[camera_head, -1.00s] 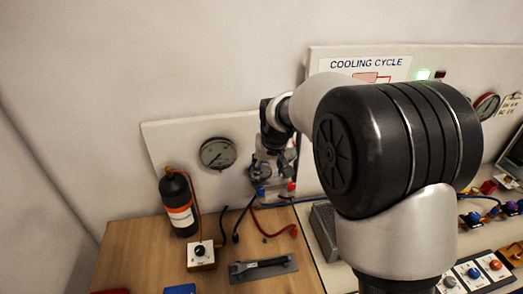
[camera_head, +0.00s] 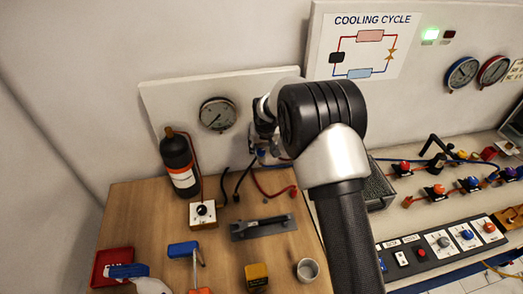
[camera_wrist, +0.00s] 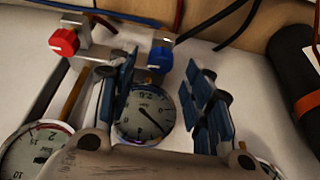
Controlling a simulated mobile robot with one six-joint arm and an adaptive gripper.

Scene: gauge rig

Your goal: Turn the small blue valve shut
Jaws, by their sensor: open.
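The small blue valve knob (camera_wrist: 160,58) sits on a metal manifold block in the wrist view, beside a red knob (camera_wrist: 63,42) to its left. My gripper (camera_wrist: 163,82) is open, its two blue fingers apart and empty. The blue knob shows in the gap between the fingers, nearer the left one, and looks to be beyond the tips; I see no contact. In the head view my gripper (camera_head: 266,138) is at the wall panel right of a round gauge (camera_head: 217,114). My arm partly covers the manifold there.
A small gauge (camera_wrist: 145,112) lies between the fingers in the wrist view. A black bottle (camera_head: 180,162) stands left on the wooden table. Dark and red hoses (camera_head: 268,192) hang below the manifold. A bench with several coloured valves (camera_head: 435,190) is at right.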

